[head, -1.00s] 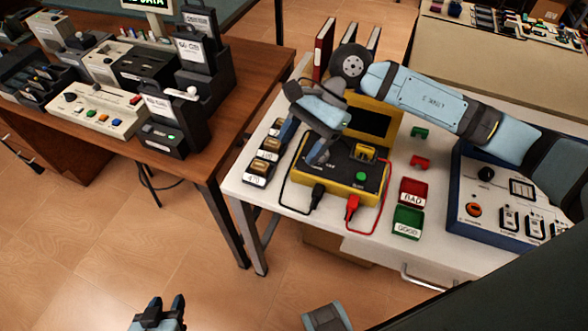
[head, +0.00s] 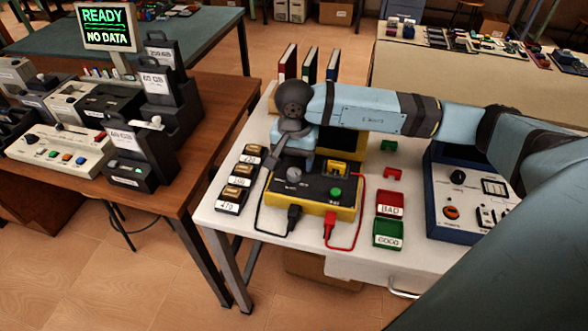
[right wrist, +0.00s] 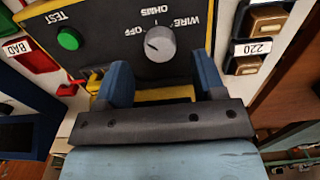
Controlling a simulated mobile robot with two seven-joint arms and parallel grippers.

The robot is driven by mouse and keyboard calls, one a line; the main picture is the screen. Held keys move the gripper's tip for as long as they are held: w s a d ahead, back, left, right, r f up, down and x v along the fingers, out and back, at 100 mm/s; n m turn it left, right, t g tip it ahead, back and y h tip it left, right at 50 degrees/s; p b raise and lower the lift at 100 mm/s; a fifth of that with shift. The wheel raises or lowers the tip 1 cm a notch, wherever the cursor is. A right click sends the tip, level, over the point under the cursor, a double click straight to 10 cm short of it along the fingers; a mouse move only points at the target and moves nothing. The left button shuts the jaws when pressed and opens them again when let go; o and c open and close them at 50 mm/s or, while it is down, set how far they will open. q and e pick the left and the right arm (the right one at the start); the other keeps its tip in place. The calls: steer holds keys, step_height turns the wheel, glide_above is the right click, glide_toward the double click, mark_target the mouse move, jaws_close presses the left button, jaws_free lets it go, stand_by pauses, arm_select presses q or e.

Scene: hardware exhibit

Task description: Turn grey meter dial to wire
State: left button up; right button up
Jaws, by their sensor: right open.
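The grey meter dial (head: 293,174) is on the black top of the yellow meter (head: 348,212). In the right wrist view the dial (right wrist: 160,43) sits among upside-down labels WIRE, OFF and OHMS. My right gripper (head: 285,160) is over the back of the meter, close to the dial. In the right wrist view its two blue fingers (right wrist: 163,78) are wide apart, with nothing between them; the dial lies just beyond the tips. My left gripper is out of view.
Labelled resistor blocks (head: 231,198) stand left. Red BAD (head: 390,203) and green GOOD (head: 387,233) trays and a blue-edged panel (head: 470,200) are right.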

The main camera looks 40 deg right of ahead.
mark_target(294, 171)
steer(key=shift+f, duration=1.8)
steer(key=c, duration=0.9)
